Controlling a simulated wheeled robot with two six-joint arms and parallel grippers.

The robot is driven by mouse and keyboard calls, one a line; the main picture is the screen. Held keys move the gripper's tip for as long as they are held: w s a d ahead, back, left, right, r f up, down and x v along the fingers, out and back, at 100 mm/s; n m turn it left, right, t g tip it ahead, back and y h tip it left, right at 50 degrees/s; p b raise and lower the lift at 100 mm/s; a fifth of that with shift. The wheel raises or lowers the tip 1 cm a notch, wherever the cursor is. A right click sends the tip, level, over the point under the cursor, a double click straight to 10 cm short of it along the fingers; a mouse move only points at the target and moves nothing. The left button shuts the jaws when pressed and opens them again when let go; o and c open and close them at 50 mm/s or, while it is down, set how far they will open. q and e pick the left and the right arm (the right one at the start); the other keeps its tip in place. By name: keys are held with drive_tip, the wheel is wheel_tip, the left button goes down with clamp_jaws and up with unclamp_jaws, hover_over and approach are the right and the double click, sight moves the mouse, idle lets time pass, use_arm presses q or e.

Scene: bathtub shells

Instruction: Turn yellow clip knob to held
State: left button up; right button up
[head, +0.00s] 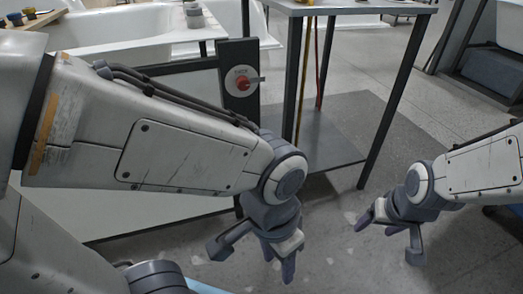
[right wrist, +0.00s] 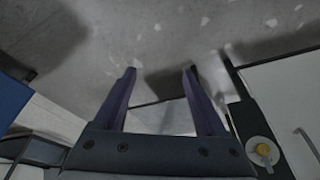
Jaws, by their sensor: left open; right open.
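A yellow knob (right wrist: 263,150) sits on a white round dial on a dark panel (right wrist: 246,122) at the lower right of the right wrist view. A grey lever-like piece is beside the knob. I do not make out the yellow knob in the head view. My right gripper (head: 388,238) is open and empty, pointing down over the floor; its fingers also show in the right wrist view (right wrist: 159,72), to the left of the yellow knob and apart from it. My left gripper (head: 252,260) is open and empty, low above the floor.
A dark post with a red knob (head: 242,83) on a white dial stands behind my left arm. A grey metal table (head: 345,8) with dark legs and a lower shelf is at centre back. White bathtub shells (head: 125,28) are at the upper left. Concrete floor is open around the right gripper.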

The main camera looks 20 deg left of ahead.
drive_tip(key=w+a+f+t+b, duration=0.2)
drive_tip(key=w+a+f+b, duration=0.15)
drive_tip(key=w+f, duration=0.3)
drive_tip(key=w+a+t+y+b, duration=0.1)
drive_tip(key=w+a+t+y, duration=0.15)
drive_tip(key=w+a, duration=0.35)
drive_tip(key=a+r+n+t+y, duration=0.2)
drive_tip(key=a+r+t+y, duration=0.15)
drive_tip(key=a, duration=0.75)
drive_tip(key=a+r+n+t+y, duration=0.1)
drive_tip(key=a+r+t+y, duration=0.2)
drive_tip(key=a, duration=0.8)
use_arm(q)
wheel_tip(320, 180, down, 7)
drive_tip(key=shift+r, duration=0.2)
use_arm(e)
drive_tip(key=x, duration=0.9)
drive_tip(key=shift+w+t, duration=0.3)
drive_tip(key=shift+w, duration=0.2)
drive_tip(key=shift+f, duration=0.1)
clamp_jaws()
